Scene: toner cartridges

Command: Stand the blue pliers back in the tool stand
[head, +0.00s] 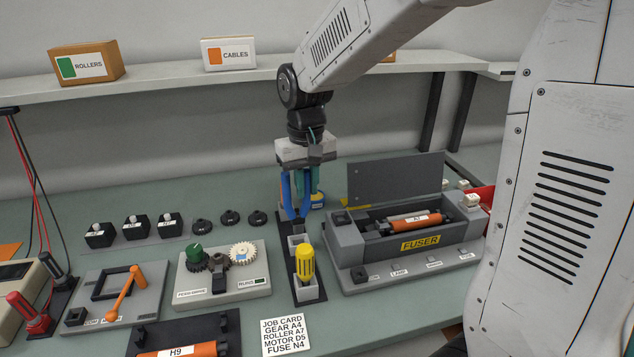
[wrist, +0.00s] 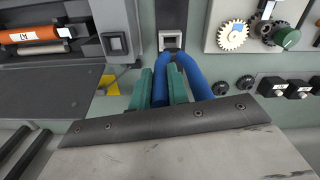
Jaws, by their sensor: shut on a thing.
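My gripper (head: 306,190) points down over the tool stand and is shut on the blue pliers (head: 286,187). The pliers hang roughly upright, with their blue handles up between and beside my green fingers. In the wrist view, the handles (wrist: 196,76) curve around the fingers (wrist: 168,80) and meet near the stand's square socket (wrist: 170,40). The tool stand (head: 309,291) is a dark strip with grey sockets. A yellow screwdriver (head: 305,263) stands in the front socket.
The fuser unit (head: 365,262), with its lid up, stands close on the right of the stand. The gear plate (head: 222,283) is on the left. A job card (head: 286,335) lies in front. A shelf (head: 180,86) runs along the back wall.

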